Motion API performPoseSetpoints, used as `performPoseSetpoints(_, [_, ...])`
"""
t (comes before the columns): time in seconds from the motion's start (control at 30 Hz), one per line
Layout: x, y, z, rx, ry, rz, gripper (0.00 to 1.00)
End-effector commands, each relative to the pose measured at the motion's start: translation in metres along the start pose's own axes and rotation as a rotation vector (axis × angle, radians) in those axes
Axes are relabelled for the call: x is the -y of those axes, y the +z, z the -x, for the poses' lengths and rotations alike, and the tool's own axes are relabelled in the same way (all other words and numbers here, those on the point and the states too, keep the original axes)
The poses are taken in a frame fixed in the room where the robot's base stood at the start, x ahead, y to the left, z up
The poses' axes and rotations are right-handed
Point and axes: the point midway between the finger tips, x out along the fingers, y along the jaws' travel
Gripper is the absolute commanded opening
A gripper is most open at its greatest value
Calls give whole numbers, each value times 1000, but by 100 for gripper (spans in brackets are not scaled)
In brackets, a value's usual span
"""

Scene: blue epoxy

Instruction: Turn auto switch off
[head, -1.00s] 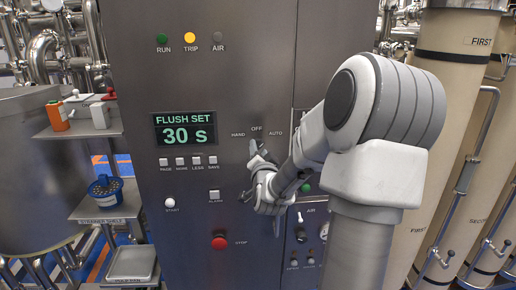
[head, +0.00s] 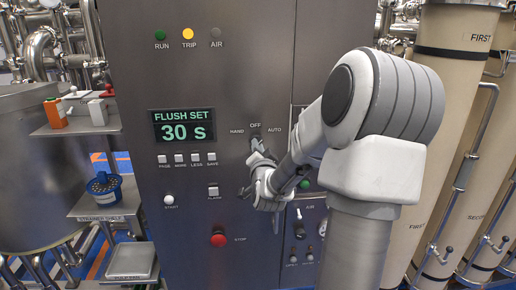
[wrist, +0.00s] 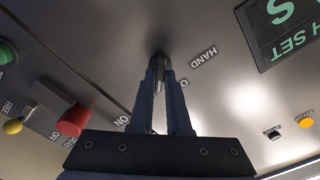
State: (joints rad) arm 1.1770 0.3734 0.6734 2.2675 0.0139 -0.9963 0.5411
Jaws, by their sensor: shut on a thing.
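The selector switch is on the grey cabinet (head: 270,60), under the printed words HAND, OFF and AUTO (head: 274,129). In the head view my gripper (head: 256,145) is at the switch, just below the word OFF, and hides most of it. In the wrist view my gripper (wrist: 161,65) has its two fingers close together on the dark switch knob (wrist: 158,55). The word HAND (wrist: 203,58) shows beside the fingertips. The fingers partly cover another label, and I cannot tell which way the knob points.
The FLUSH SET display (head: 183,126) reads 30 S, with small buttons below. A red STOP button (head: 218,240) is lower down. Lower switches (head: 299,225) sit near my wrist.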

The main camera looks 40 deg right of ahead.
Motion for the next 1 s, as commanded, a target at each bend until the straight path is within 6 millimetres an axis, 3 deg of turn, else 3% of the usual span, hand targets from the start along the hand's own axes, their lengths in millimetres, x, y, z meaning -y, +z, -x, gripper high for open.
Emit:
performPoseSetpoints(0.27, [-2, 3, 0, -4, -5, 109, 0])
performPoseSetpoints(1.0, [0, 4, 0, -4, -4, 666, 0])
